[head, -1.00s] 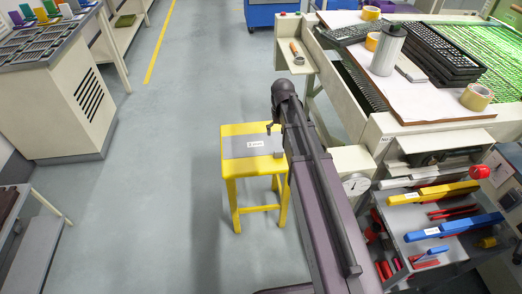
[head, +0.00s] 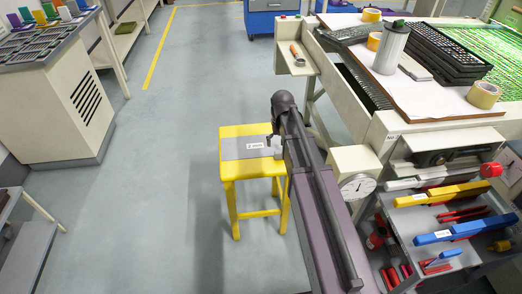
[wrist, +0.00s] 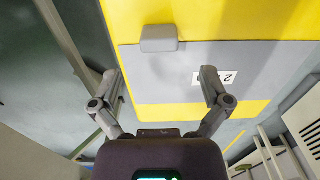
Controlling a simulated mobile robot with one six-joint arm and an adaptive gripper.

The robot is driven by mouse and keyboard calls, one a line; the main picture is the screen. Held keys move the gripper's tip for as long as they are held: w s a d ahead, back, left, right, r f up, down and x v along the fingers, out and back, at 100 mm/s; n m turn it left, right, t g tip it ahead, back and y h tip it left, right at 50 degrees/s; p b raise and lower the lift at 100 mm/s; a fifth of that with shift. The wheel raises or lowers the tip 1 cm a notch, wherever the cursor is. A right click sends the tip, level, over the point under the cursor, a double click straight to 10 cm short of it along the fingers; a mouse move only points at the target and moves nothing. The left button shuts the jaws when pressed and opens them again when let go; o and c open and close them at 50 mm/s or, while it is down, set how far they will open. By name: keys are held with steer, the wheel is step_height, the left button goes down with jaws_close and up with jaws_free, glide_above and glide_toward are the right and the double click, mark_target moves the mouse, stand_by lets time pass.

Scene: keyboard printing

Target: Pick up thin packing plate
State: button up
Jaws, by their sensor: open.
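A thin grey plate with a white label (head: 240,148) lies flat on a yellow stool (head: 228,171). In the wrist view the grey plate (wrist: 185,85) lies under and ahead of my gripper (wrist: 160,82), on the yellow stool top (wrist: 225,20). A small grey block (wrist: 160,38) sits at the plate's edge. My gripper is open, its two fingers spread apart with nothing between them. The right fingertip overlaps the plate near its label in the picture; I cannot tell whether it touches.
A workbench (head: 425,128) with black frames, tape rolls and a cylinder stands to the right. Below it are a dial gauge (head: 357,186) and a tool tray with coloured tools. A cream cabinet (head: 60,105) stands at left. The floor left of the stool is clear.

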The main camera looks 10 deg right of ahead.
mark_target(279, 152)
steer(key=shift+f, duration=0.1)
steer(key=shift+f+b, duration=2.5)
steer(key=shift+b, duration=0.15)
jaws_close()
